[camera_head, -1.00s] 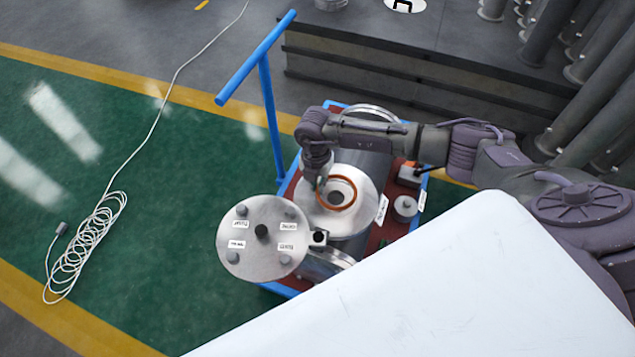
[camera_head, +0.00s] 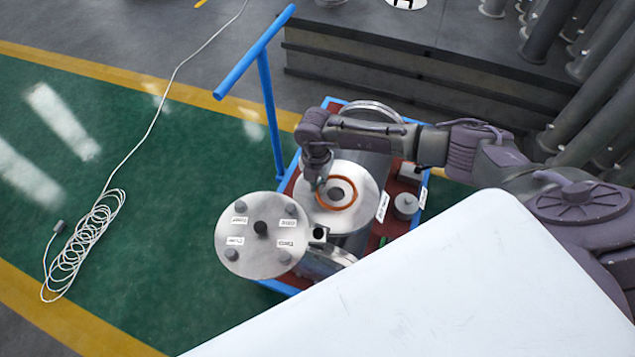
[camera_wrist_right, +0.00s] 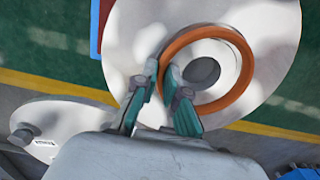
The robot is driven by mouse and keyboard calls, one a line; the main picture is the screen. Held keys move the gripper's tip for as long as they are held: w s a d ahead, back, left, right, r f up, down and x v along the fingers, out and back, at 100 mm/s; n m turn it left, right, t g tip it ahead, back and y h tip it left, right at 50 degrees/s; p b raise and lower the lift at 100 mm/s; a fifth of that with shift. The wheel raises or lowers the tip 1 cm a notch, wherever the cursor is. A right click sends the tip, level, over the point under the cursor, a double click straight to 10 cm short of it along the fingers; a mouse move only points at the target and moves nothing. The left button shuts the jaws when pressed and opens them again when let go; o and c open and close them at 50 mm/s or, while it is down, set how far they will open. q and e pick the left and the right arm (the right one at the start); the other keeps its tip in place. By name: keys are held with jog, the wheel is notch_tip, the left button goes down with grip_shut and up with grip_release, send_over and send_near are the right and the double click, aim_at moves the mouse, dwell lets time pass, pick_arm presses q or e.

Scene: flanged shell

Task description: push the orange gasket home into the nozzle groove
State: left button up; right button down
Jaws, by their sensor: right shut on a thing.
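The orange gasket (camera_head: 352,199) is a ring lying around the dark central hole of the round, pale metal nozzle face (camera_head: 365,184). In the right wrist view the gasket (camera_wrist_right: 249,68) circles the hole off-centre, on the nozzle face (camera_wrist_right: 272,40). I cannot tell whether it sits down in the groove or rests above it. My right gripper (camera_head: 319,186) points down at the ring's left side. In the wrist view its two teal fingers (camera_wrist_right: 163,75) are shut on the gasket's left edge. My left gripper is not in view.
A round flanged cover (camera_head: 245,262) with labelled knobs stands open at the nozzle's lower left. The shell sits on a red cart with a blue handle (camera_head: 268,100). A small grey round part (camera_head: 405,204) lies at right. A coiled cable (camera_head: 83,240) lies on the green floor.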

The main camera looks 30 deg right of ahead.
jog(key=shift+f, duration=0.15)
jog(key=c, duration=1.2)
grip_release()
jog(key=shift+o, duration=0.2)
notch_tip(320, 180, up, 12)
jog(key=shift+w, duration=0.15)
jog(key=shift+a+f, duration=0.1)
